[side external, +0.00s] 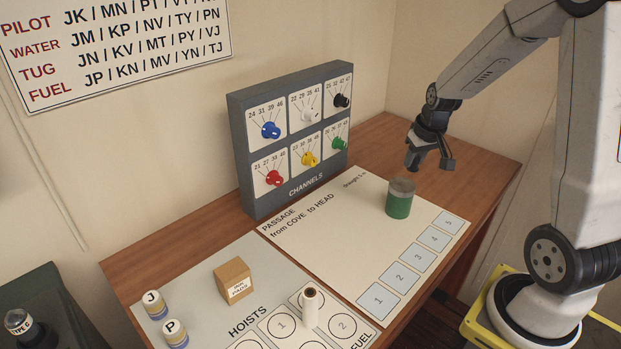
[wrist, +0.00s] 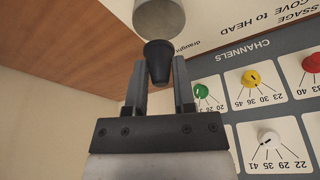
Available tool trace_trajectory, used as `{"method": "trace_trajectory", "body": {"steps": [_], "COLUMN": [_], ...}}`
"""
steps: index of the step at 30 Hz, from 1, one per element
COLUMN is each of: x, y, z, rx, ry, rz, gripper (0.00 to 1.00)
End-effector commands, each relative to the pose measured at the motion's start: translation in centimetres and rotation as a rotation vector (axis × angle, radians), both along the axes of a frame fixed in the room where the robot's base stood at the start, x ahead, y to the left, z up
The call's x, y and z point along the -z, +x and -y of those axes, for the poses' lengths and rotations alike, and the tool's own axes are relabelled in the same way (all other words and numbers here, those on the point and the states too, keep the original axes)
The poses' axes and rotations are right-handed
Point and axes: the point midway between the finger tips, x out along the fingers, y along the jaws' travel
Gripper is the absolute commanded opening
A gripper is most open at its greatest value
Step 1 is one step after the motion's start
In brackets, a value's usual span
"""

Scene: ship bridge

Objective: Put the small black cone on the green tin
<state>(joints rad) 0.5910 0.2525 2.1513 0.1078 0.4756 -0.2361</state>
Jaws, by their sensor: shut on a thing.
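The small black cone (wrist: 158,60) is between the two fingers of my gripper (wrist: 160,75) in the wrist view, its wide end toward the tin. My gripper (side external: 416,164) is shut on it. In the side view the cone is hard to tell from the dark fingers. The green tin (side external: 399,204) stands upright on the white passage sheet, with a grey top. Its grey top also shows in the wrist view (wrist: 160,14), just beyond the cone. My gripper is above and slightly behind the tin, apart from it.
The grey channels panel (side external: 238,150) with coloured knobs stands left of my gripper. The passage sheet (side external: 330,235) is otherwise clear around the tin. A cardboard box (side external: 233,281), a white peg (side external: 310,308) and two labelled round pieces, J (side external: 152,304) and P (side external: 174,333), stand at the front left.

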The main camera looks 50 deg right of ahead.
Motion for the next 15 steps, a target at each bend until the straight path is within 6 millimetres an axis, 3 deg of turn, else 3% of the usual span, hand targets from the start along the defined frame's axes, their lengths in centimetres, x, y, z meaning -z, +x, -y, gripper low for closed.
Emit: {"method": "trace_trajectory", "body": {"steps": [6, 15], "x": [1.9, 2.5], "y": [1.4, 1.9], "z": [0.7, 0.9], "rx": [-0.001, 0.000], "ry": [0.000, 0.000], "rz": [0.000, 0.001], "gripper": [0.00, 0.00]}}
